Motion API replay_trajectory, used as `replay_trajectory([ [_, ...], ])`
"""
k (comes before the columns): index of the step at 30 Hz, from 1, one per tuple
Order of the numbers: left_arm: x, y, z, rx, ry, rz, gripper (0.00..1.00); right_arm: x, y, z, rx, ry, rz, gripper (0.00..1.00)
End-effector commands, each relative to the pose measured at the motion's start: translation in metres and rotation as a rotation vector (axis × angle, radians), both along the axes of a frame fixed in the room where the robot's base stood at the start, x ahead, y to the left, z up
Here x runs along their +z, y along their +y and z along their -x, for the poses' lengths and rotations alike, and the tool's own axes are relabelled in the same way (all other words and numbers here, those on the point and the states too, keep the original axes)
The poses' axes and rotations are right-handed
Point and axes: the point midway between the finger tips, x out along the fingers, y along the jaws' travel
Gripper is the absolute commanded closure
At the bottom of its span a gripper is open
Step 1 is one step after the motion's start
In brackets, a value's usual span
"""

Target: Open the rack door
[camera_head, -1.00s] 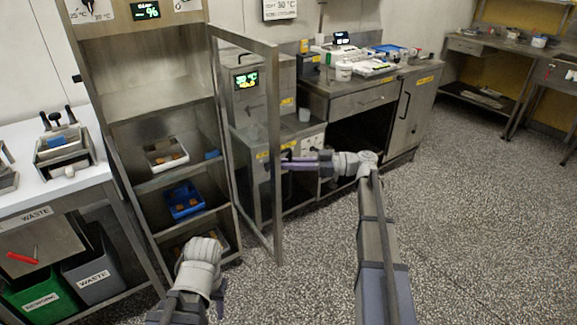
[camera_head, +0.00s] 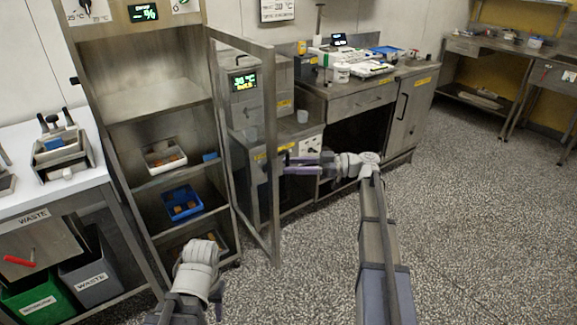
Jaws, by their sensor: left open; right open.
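The rack (camera_head: 160,101) is a tall metal cabinet with shelves, left of centre. Its door (camera_head: 273,150) is a metal frame with a see-through middle, standing swung out from the rack's right side, so the shelves are exposed. My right gripper (camera_head: 287,166) is open, with its purple-grey fingers at the door's outer upright, pointing left. I cannot tell whether they touch it.
White (camera_head: 164,157) and blue (camera_head: 182,203) trays sit on the rack shelves. A white-topped table (camera_head: 40,190) with waste bins (camera_head: 88,278) stands left. A metal counter (camera_head: 350,85) stands behind the door. The speckled floor (camera_head: 470,230) at right is clear.

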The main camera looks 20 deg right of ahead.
Motion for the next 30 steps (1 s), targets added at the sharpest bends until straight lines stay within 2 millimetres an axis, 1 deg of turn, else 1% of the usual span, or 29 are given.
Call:
replay_trajectory([
  [1, 0.0, 0.0, 0.0, 0.0, 0.0, 0.0, 0.54, 0.0, -0.01, 0.001, -0.004, 0.0, 0.0, 0.55],
  [6, 0.0, 0.0, 0.0, 0.0, 0.0, 0.0, 0.54, 0.0, -0.037, 0.01, -0.003, 0.0, 0.0, 0.55],
  [9, 0.0, 0.0, 0.0, 0.0, 0.0, 0.0, 0.54, 0.0, -0.049, 0.013, -0.003, 0.0, 0.0, 0.55],
  [12, 0.0, 0.0, 0.0, 0.0, 0.0, 0.0, 0.54, 0.0, -0.057, 0.016, -0.001, 0.0, 0.0, 0.55],
  [17, 0.0, 0.0, 0.0, 0.0, 0.0, 0.0, 0.54, 0.0, -0.062, 0.018, -0.001, 0.0, 0.0, 0.55],
  [30, 0.0, 0.0, 0.0, 0.0, 0.0, 0.0, 0.54, 0.0, -0.062, 0.018, -0.001, 0.0, 0.0, 0.55],
])
